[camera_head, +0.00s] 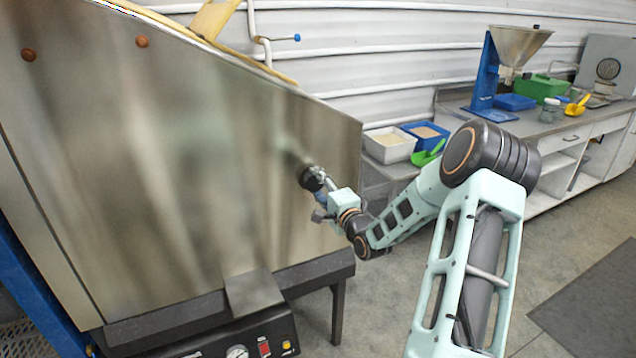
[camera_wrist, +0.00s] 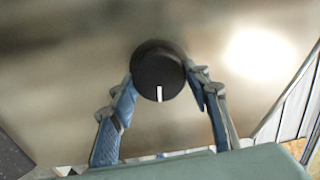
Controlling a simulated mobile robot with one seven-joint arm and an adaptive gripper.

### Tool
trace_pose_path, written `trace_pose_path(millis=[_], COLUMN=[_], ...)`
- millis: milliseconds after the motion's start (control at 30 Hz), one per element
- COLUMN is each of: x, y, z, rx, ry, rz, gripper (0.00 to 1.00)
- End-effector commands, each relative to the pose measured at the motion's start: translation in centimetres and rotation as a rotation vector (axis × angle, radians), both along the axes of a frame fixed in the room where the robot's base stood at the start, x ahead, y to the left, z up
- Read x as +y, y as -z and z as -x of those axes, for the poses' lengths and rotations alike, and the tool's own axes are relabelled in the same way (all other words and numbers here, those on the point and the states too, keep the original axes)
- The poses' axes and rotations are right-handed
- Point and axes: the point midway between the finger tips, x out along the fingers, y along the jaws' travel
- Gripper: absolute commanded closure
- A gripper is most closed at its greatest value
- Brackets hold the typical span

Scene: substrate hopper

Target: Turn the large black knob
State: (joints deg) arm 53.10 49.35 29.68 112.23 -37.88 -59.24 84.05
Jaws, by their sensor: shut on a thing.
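The large black knob (camera_wrist: 157,66) is round with a white line, and it is mounted on the flat metal face of the hopper (camera_head: 190,150). In the wrist view the white line points toward the bottom of the picture. In the head view the knob (camera_head: 310,178) is on the right part of the metal face. My gripper (camera_wrist: 160,78) has one blue-padded finger on each side of the knob, and its fingertips are shut on the knob's rim. In the head view my gripper (camera_head: 322,186) reaches the knob from the right and covers part of it.
A control box (camera_head: 240,340) with a gauge and a red switch sits below the hopper. A metal chute (camera_head: 252,293) juts out above it. A white bin (camera_head: 389,146) and a green scoop (camera_head: 428,153) are on the bench behind my arm. Open floor lies at right.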

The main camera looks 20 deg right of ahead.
Motion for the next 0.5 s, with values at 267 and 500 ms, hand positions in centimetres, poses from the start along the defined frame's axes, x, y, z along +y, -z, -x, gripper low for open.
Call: trace_pose_path(millis=[267,500], x=[-0.04,-0.08], y=[-0.07,0.00], z=[-0.03,-0.02], rx=[0.004,0.005], ry=[0.001,0.002], rz=[-0.146,-0.199], gripper=[0.81,0.81])
